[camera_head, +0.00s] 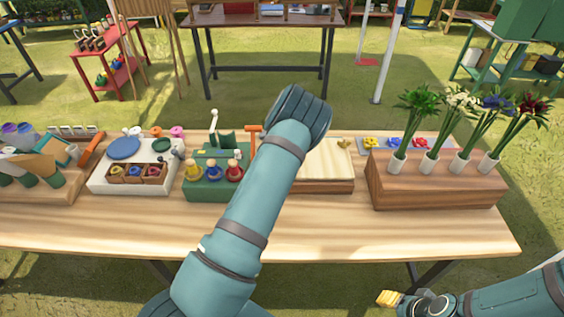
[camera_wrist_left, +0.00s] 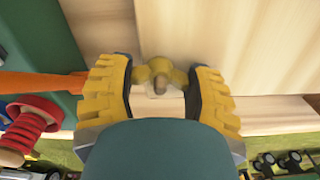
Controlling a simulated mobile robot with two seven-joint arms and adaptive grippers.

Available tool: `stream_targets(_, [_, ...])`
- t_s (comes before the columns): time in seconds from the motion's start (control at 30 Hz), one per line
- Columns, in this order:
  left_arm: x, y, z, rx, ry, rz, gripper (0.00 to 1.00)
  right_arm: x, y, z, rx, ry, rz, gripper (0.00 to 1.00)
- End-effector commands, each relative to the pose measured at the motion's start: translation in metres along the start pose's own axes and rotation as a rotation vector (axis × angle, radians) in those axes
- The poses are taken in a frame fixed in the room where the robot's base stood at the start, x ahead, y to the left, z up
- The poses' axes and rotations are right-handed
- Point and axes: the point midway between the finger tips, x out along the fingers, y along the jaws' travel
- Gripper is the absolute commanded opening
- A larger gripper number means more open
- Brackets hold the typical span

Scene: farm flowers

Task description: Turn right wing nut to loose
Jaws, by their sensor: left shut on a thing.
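The pale wooden press (camera_head: 325,170) sits on the table right of the green box. One brass wing nut (camera_head: 344,144) shows on its right side, with no gripper on it. My left arm covers the press's left side and hides my left gripper in the head view. In the left wrist view, my left gripper (camera_wrist_left: 158,82) is shut on a brass wing nut (camera_wrist_left: 160,70), with a yellow finger on each side. An orange part lies just left of it, so this looks like the press's left wing nut. My right gripper (camera_head: 390,298) is beyond the table's front edge, its opening unclear.
A green box (camera_head: 213,188) with several coloured spools and an orange handle (camera_head: 254,129) stands close left of the press. A brown wooden block (camera_head: 430,187) with several flower tubes stands right. The table's front strip (camera_head: 380,232) is clear.

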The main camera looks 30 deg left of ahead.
Motion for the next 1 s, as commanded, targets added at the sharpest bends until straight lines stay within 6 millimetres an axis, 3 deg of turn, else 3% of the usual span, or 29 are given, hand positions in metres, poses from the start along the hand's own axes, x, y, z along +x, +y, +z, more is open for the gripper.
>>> stream_targets(0.4, [0.0012, 0.0000, -0.0011, -0.186, 0.003, 0.001, 0.19, -0.0036, -0.0011, -0.0003, 0.000, 0.000, -0.001, 0.47])
stream_targets(0.97, [0.0014, 0.0000, -0.0011, -0.213, 0.003, 0.000, 0.19, -0.0038, -0.0011, -0.0005, 0.000, 0.000, -0.001, 0.47])
stream_targets(1.0, [0.0014, 0.0001, -0.0011, -0.213, 0.003, 0.000, 0.71, -0.0038, -0.0011, -0.0005, 0.000, 0.000, -0.001, 0.47])
